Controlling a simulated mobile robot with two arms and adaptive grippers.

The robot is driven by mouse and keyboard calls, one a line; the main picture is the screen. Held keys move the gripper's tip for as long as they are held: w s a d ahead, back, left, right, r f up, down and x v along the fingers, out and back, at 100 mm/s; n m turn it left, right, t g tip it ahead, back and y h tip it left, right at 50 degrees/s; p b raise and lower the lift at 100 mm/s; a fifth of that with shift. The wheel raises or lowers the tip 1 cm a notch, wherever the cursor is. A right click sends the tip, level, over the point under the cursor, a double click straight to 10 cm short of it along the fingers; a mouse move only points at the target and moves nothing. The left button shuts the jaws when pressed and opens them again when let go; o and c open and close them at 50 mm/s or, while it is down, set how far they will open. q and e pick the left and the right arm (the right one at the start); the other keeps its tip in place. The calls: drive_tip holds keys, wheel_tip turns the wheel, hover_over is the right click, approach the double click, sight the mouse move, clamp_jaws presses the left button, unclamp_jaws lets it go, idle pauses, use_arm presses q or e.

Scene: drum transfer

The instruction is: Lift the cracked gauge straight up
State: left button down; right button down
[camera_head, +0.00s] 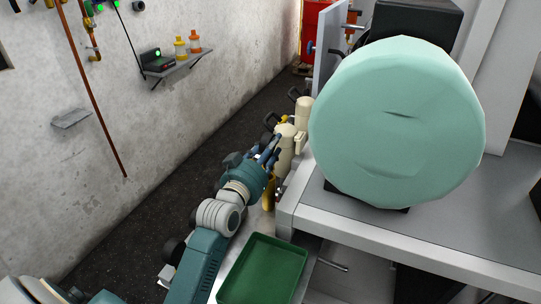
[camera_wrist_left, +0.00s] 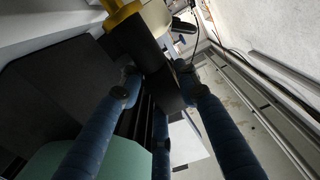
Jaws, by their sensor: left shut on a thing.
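My left gripper (camera_head: 272,150) is in the middle of the head view, beside a cream device (camera_head: 285,150) with dark and yellow parts near it. In the left wrist view its blue fingers (camera_wrist_left: 160,85) are shut on a dark block-shaped part (camera_wrist_left: 143,48). A yellow part (camera_wrist_left: 120,12) and a cream part (camera_wrist_left: 156,14) show at the top, close to that block. The block seems to belong to the gauge, but no dial or crack is visible. A second cream device (camera_head: 303,110) stands just behind. My right gripper is not in view.
A large mint drum (camera_head: 395,120) stands on the grey bench (camera_head: 450,220) to the right, near my left gripper. An empty green tray (camera_head: 262,270) lies in front. A wall shelf (camera_head: 180,66) holds small bottles. Dark floor lies open between wall and bench.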

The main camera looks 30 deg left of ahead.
use_arm(q)
wheel_tip(320, 180, up, 16)
drive_tip(key=b, duration=0.4)
hover_over(271, 136)
drive_tip(key=shift+f, duration=2.2)
drive_tip(key=shift+f+b, duration=2.2)
drive_tip(key=shift+f, duration=1.5)
